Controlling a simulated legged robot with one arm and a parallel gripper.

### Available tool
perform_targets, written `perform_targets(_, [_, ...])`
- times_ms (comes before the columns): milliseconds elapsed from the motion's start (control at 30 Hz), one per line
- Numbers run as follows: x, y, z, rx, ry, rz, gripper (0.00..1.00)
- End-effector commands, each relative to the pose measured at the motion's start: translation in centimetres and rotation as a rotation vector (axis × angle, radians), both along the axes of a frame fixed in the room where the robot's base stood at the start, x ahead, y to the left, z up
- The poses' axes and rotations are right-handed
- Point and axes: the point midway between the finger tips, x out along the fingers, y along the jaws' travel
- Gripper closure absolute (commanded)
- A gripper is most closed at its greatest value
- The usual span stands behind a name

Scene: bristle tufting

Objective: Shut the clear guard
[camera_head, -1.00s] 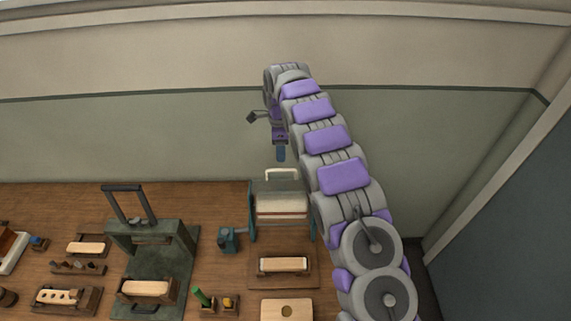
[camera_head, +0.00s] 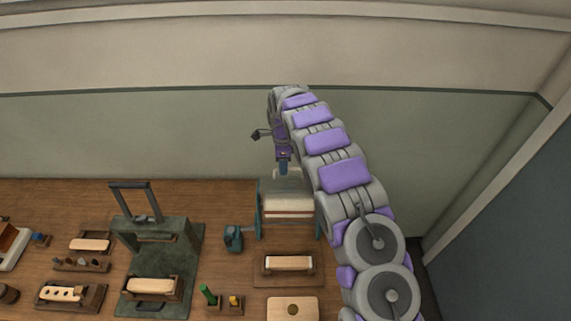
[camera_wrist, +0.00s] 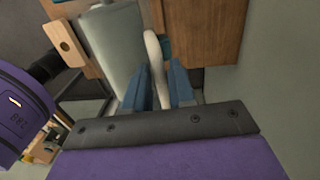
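The clear guard (camera_head: 290,184) is a pale grey-green panel on top of the teal-sided machine at the back of the bench. Its white loop handle (camera_wrist: 152,50) shows in the wrist view, rising between my two blue fingers. My gripper (camera_head: 284,168) points down at the handle from above and hides much of it in the head view. In the wrist view my gripper (camera_wrist: 160,88) has its fingers apart on either side of the handle, with a gap visible on the right. The guard panel also shows in the wrist view (camera_wrist: 112,45), left of the handle.
A green press (camera_head: 155,245) with an upright handle stands left of the machine. A small teal motor-like block (camera_head: 233,238) sits between them. A tray with a wooden block (camera_head: 288,263) lies in front of the machine. The wall is close behind.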

Motion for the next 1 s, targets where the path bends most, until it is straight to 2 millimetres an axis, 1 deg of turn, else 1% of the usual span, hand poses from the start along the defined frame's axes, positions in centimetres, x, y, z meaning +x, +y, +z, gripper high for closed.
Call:
perform_targets(33, [0.0, -0.6, 0.1, 0.003, 0.001, -0.003, 0.81])
perform_targets(233, [0.0, -2.0, 0.3, 0.015, 0.000, -0.005, 1.00])
perform_targets(367, [0.0, -2.2, 0.4, 0.013, -0.001, -0.007, 1.00])
perform_targets(700, [0.1, -1.1, 0.1, 0.000, 0.000, -0.007, 1.00])
perform_targets(1000, [-0.1, -0.6, 0.2, 0.006, -0.013, -0.003, 1.00])
